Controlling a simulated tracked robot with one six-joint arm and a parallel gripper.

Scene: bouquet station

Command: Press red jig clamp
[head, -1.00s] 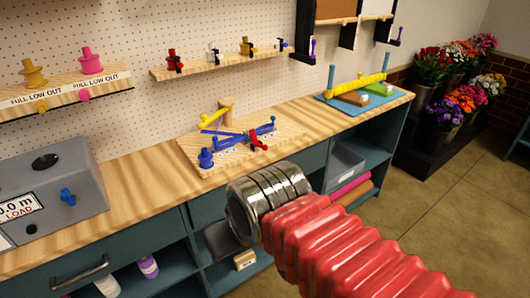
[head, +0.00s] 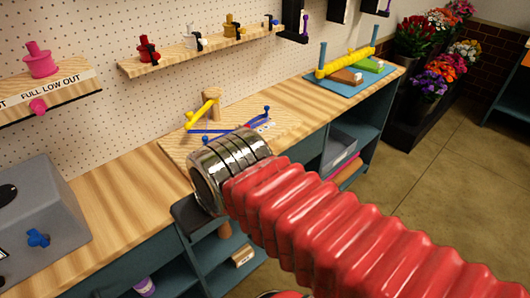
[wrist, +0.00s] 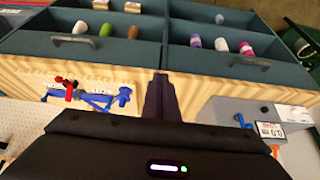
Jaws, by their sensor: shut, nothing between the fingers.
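The wooden jig board (head: 178,150) lies on the bench with a yellow arm (head: 202,113), a round wooden post (head: 212,98) and blue parts (head: 250,124). In the wrist view, which looks upside down, the red clamp (wrist: 69,87) is at the left beside the blue parts (wrist: 102,99). My gripper (wrist: 162,78) is shut and empty, pointing at the bench's front edge. It is apart from the red clamp, which lies to its left in that view. My arm hides the gripper in the head view.
The wooden bench (head: 125,205) is clear left of the jig. A grey box with a blue knob (head: 38,238) stands at the left. A shelf (head: 190,58) with small coloured clamps hangs above. A blue tray (head: 325,78) with a yellow roller sits at the far end.

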